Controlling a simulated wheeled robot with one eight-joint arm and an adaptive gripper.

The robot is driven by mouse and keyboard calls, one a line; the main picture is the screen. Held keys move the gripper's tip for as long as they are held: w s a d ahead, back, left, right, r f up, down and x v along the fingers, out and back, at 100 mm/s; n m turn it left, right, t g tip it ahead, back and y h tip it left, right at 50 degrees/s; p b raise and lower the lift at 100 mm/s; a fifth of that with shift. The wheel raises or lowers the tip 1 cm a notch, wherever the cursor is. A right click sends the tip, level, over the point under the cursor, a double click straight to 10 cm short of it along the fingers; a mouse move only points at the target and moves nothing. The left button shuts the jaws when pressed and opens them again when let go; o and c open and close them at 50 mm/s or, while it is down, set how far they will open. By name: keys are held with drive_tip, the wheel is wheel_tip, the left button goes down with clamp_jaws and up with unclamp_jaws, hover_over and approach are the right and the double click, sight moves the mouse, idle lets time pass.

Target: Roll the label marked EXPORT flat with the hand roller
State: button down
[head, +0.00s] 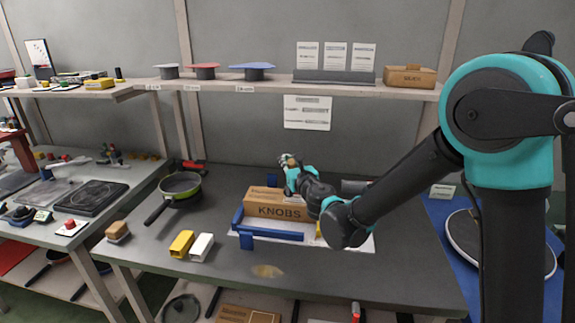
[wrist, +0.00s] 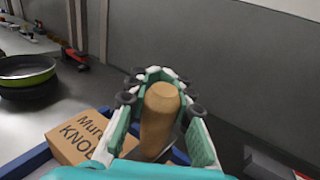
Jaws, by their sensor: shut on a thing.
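My gripper (head: 292,168) is above and behind the cardboard box marked KNOBS (head: 275,210). In the wrist view my gripper (wrist: 163,88) is shut around a tan wooden handle (wrist: 160,108), which looks like the hand roller's handle. Any roller end below is hidden by the fingers and palm. The KNOBS box also shows at lower left in the wrist view (wrist: 72,138). It sits in a blue corner frame (head: 270,235) on the grey bench. No label reading EXPORT can be made out; my arm covers part of the area right of the box.
A green-rimmed pan (head: 181,186) stands left of the box. A yellow block (head: 181,243) and a white block (head: 202,247) lie at the front left. A shelf (head: 215,86) with lids and a brown box (head: 410,77) runs behind. The front right bench is clear.

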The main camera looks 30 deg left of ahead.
drive_tip(key=shift+r, duration=2.65)
